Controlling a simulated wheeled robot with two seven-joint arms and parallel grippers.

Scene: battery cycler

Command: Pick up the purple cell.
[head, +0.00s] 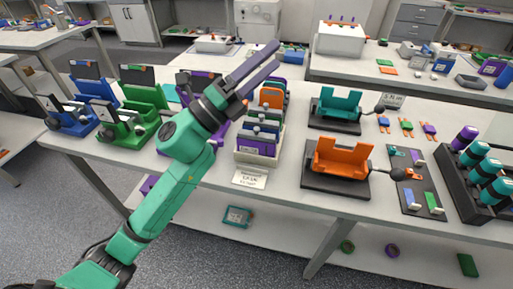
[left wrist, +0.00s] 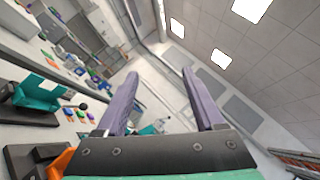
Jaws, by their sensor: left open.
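A cream rack (head: 240,157) stands at the middle of the bench in the head view and holds several flat cells in a row. A purple cell (head: 262,149) shows at its front, and another purple edge shows at its back. My left gripper (head: 272,58) is raised above and left of the rack, fingers pointing up and to the right. It is open and empty, apart from the cells. In the left wrist view its two purple fingers (left wrist: 160,76) are spread, with nothing between them. My right gripper is not in view.
A teal cradle (head: 338,104) and an orange cradle (head: 340,158) stand right of the rack. A dark stand with cylinders (head: 465,200) is at the right end. Blue (head: 70,117) and green (head: 126,125) fixtures stand at the left. A purple fixture is partly hidden behind my arm.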

